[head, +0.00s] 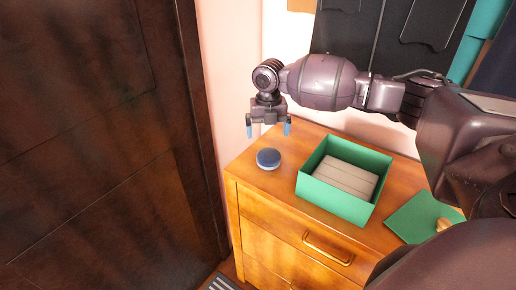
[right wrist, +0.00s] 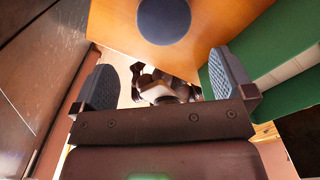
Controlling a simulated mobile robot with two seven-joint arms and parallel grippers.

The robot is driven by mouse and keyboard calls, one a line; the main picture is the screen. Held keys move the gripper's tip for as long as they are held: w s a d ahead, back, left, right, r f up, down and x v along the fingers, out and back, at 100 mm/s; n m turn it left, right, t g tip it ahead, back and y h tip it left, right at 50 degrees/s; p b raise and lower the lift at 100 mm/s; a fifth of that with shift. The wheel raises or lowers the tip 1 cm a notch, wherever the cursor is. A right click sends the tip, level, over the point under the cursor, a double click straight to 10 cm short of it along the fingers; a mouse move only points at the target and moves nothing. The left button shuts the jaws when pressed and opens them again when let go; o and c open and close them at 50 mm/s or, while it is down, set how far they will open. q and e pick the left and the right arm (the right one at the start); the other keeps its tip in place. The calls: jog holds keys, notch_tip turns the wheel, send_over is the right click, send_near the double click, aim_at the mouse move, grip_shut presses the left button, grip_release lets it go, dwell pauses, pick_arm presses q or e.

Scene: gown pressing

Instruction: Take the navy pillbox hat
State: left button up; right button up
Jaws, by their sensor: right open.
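The navy pillbox hat (head: 268,158) is a small round dark blue piece with a paler lower rim. It sits on the left part of the wooden dresser top (head: 248,179). In the right wrist view the hat (right wrist: 164,20) shows as a dark blue disc at the top, beyond the fingertips. My right gripper (head: 269,129) is open and empty, pointing down above the dresser, with blue-padded fingers apart. It is above the hat in the head view, not touching it. In the right wrist view its two fingers (right wrist: 164,75) stand wide apart. My left gripper is not in view.
An open green box (head: 328,196) with pale slats inside stands just right of the hat. A green lid (head: 416,217) with a gold knob lies further right. A dark wooden door (head: 90,130) is at the left. Dresser top around the hat is clear.

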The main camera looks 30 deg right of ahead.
aim_at(269, 153)
jog(key=shift+w+f, duration=0.1)
jog(key=shift+w, duration=0.1)
jog(key=shift+f, duration=0.15)
jog(key=f, duration=0.4)
jog(key=shift+s+f+b, duration=0.25)
jog(key=shift+b, duration=0.05)
jog(key=shift+d+f, duration=0.1)
jog(key=shift+f, duration=0.55)
jog(key=f, duration=0.4)
jog(key=shift+d+f+b, duration=0.2)
jog(key=shift+b, duration=0.1)
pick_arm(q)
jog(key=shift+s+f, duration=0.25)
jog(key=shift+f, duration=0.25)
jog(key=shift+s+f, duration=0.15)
pick_arm(e)
jog(key=shift+r, duration=0.1)
jog(key=c, duration=0.8)
